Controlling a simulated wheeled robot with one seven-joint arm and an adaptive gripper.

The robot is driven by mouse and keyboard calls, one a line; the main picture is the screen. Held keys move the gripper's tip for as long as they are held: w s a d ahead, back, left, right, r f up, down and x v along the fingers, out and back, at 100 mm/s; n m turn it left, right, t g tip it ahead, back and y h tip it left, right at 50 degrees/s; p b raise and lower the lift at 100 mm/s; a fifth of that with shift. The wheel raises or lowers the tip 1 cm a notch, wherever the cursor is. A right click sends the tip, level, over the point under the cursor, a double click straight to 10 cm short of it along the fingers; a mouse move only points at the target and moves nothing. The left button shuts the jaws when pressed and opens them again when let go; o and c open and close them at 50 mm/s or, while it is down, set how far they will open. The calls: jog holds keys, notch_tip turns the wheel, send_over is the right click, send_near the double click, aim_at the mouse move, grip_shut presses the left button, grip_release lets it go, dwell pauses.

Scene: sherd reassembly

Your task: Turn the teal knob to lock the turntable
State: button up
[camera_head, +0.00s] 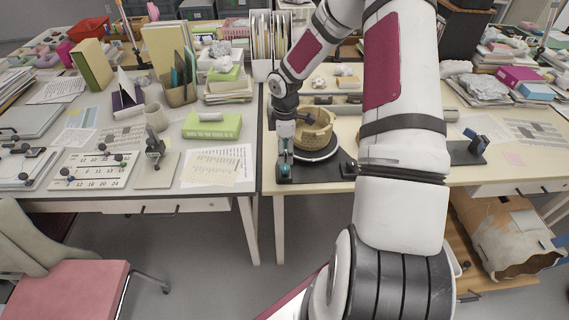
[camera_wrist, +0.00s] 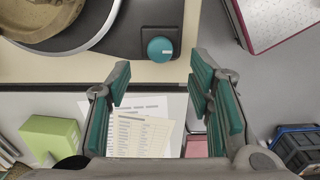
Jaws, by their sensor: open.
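The teal knob (camera_wrist: 160,49) sits on a dark square block beside the turntable (camera_wrist: 105,25), near the table's front edge. It also shows in the head view (camera_head: 284,170), just under my gripper. The turntable is a dark disc with a pale rim (camera_head: 318,157), and a tan clay vessel (camera_head: 314,133) stands on it. My gripper (camera_wrist: 161,72) is open and empty, with its teal-padded fingers spread apart. In the wrist view the knob lies just beyond the fingertips, roughly between them, with no contact visible.
The left table holds a green box (camera_head: 212,126), a holder of tools, papers and a small clamp stand. A dark stand with a blue part (camera_head: 478,143) is on the right table. My arm hides part of that table. A pink chair (camera_head: 85,290) stands at the front left.

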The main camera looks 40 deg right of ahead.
aim_at(285, 166)
notch_tip(285, 166, down, 6)
jog(key=shift+f, duration=0.15)
dwell(0.3)
grip_shut()
